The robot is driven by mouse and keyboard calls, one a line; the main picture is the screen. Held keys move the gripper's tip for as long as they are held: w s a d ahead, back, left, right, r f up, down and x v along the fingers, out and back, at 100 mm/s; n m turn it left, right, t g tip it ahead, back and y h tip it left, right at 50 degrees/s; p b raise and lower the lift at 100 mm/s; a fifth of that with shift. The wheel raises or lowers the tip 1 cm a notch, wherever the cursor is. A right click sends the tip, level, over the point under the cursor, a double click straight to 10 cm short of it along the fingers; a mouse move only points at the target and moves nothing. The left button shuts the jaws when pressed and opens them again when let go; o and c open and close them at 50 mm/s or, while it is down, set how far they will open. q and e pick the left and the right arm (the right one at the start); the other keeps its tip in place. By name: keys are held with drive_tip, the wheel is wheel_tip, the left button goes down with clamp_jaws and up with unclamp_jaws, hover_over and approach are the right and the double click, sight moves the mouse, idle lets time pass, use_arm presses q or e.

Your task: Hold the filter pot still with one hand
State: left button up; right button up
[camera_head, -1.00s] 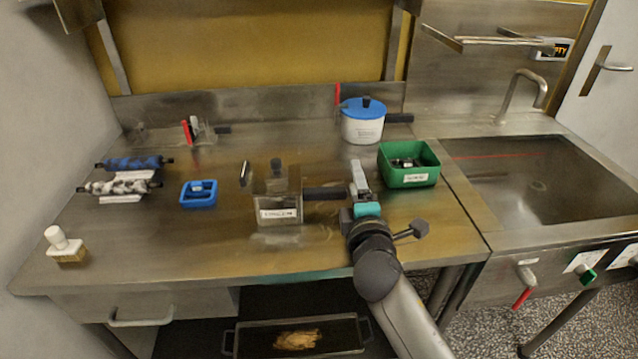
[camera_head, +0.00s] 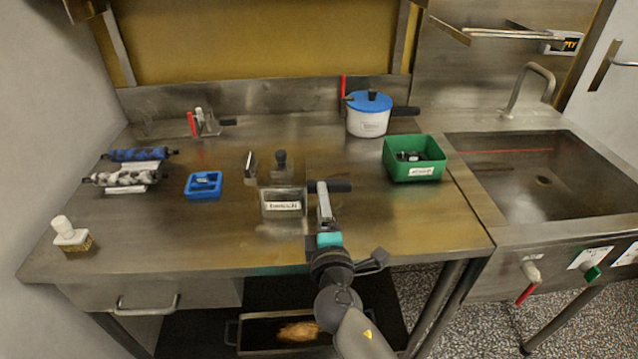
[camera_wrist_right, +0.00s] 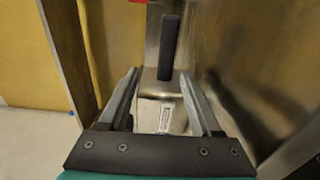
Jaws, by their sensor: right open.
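A small steel pot (camera_head: 283,213) with a white label, a black knob on top and a black handle (camera_head: 343,186) pointing right stands mid-table; I take it as the filter pot, though its label is too blurred to read. My right gripper (camera_head: 324,190) is at this handle, close to the pot's right side. In the right wrist view its two fingers (camera_wrist_right: 164,100) are apart, with a labelled steel surface (camera_wrist_right: 160,87) and a dark handle (camera_wrist_right: 170,48) seen between and beyond them. I cannot tell whether they touch the handle. My left gripper is not in view.
A white pot with a blue lid (camera_head: 368,121) stands behind right, near a green bin (camera_head: 414,171). A sink (camera_head: 540,180) adjoins right. The front of the table is clear.

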drive_tip(key=shift+f, duration=0.5)
drive_tip(key=shift+w+r, duration=0.1)
drive_tip(key=shift+w, duration=3.7)
drive_tip(key=shift+c, duration=0.2)
clamp_jaws()
